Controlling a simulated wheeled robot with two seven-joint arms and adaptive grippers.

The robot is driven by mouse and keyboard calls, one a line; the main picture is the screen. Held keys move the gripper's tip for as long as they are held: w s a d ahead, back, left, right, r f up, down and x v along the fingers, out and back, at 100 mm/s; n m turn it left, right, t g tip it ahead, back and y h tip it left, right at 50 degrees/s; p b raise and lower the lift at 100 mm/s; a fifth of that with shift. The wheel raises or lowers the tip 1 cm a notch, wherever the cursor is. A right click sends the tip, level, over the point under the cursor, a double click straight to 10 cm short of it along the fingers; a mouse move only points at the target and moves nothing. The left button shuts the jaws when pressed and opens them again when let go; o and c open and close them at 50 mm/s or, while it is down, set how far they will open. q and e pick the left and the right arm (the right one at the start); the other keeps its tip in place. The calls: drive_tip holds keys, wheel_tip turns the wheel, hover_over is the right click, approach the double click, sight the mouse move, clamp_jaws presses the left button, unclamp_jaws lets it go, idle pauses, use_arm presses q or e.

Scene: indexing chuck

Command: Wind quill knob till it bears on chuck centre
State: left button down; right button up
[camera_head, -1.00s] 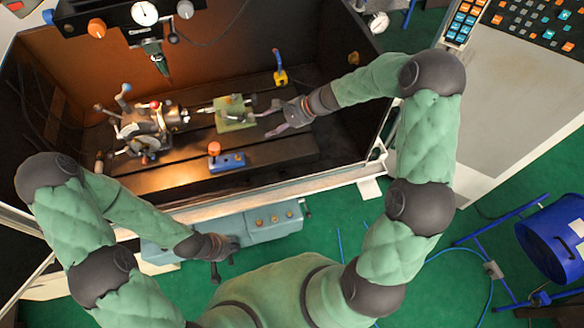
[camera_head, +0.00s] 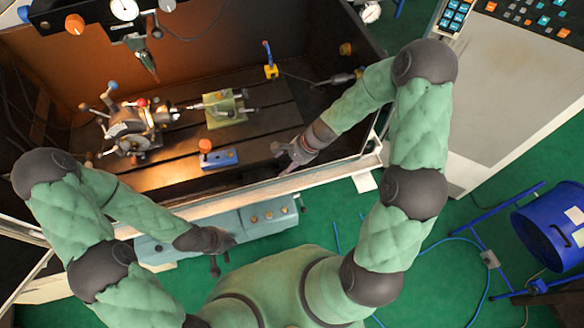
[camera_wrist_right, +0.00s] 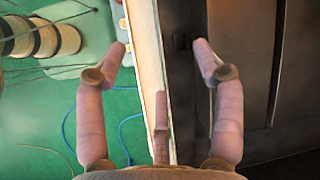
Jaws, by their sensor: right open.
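The indexing chuck (camera_head: 130,128), with coloured-ball levers, sits on the left of the slotted machine table (camera_head: 275,108). The green tailstock (camera_head: 222,106) stands to its right, with its quill pointing at the chuck. The quill knob is too small to make out clearly, and I cannot tell whether the quill touches the chuck centre. My right gripper (camera_head: 282,160) is near the table's front edge, apart from the tailstock and to its lower right. In the right wrist view it is open and empty (camera_wrist_right: 160,48). My left gripper (camera_head: 222,250) is low at the front; its fingers are unclear.
A blue block with an orange knob (camera_head: 220,158) lies in front of the tailstock. A yellow-and-blue stand (camera_head: 270,68) is behind. The spindle (camera_head: 145,58) hangs above. The enclosure's pale front rail (camera_head: 270,186) runs below my right gripper. A blue drum (camera_head: 550,235) stands right.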

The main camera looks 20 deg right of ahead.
drive_tip(key=shift+s+d+f+n, duration=0.15)
drive_tip(key=shift+s+f+n, duration=0.15)
drive_tip(key=shift+s+f, duration=0.45)
drive_tip(key=shift+w+f, duration=0.1)
drive_tip(key=s+a+f+n+b, duration=0.3)
drive_tip(key=s+f+n+b, duration=0.1)
drive_tip(key=s+f, duration=0.3)
drive_tip(key=s+a+f+n+g+h+b, duration=0.1)
drive_tip(key=s+a+f+n+b, duration=0.2)
drive_tip(key=s+f+n, duration=0.3)
drive_tip(key=shift+s+f+n+b, duration=0.3)
drive_tip(key=shift+s+f+b, duration=0.5)
drive_tip(key=shift+f, duration=1.5)
drive_tip(key=shift+a, duration=0.1)
